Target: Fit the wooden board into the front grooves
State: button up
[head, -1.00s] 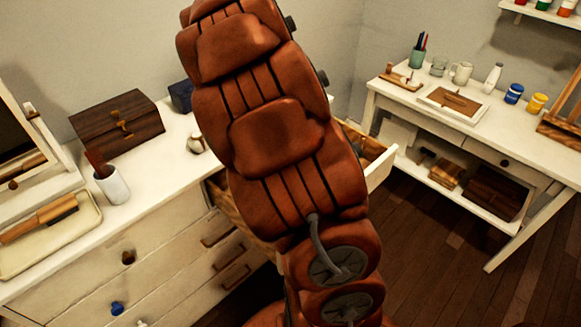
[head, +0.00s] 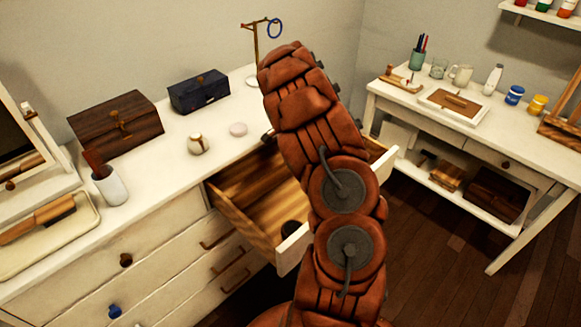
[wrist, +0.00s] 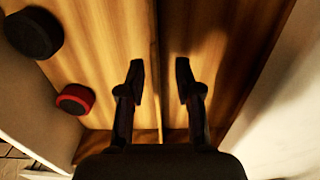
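The top drawer (head: 235,222) stands open, with a wood interior. In the wrist view, a thin upright wooden board (wrist: 157,75) seems to run lengthwise through the drawer, seen nearly edge-on. My gripper (wrist: 160,85) is over the drawer with its two black fingers apart. The board's edge line lies between the fingers, and I see no finger touching it. The grooves cannot be made out, so I cannot tell how the board sits in them. In the head view my arm hides the gripper and part of the drawer.
A black round item (wrist: 33,32) and a red-rimmed one (wrist: 75,99) lie left of the board in the drawer. The dresser top holds a wooden chest (head: 117,125), a dark blue box (head: 199,92), a small jar (head: 198,144) and a jewellery stand (head: 256,55).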

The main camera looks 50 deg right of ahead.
jog(key=p, duration=0.2)
send_over(290, 176)
jog(key=f, duration=0.5)
jog(key=shift+d, duration=0.2)
jog(key=shift+w+f, duration=0.1)
jog(key=shift+f, duration=0.7)
jog(key=shift+c, duration=0.4)
grip_shut()
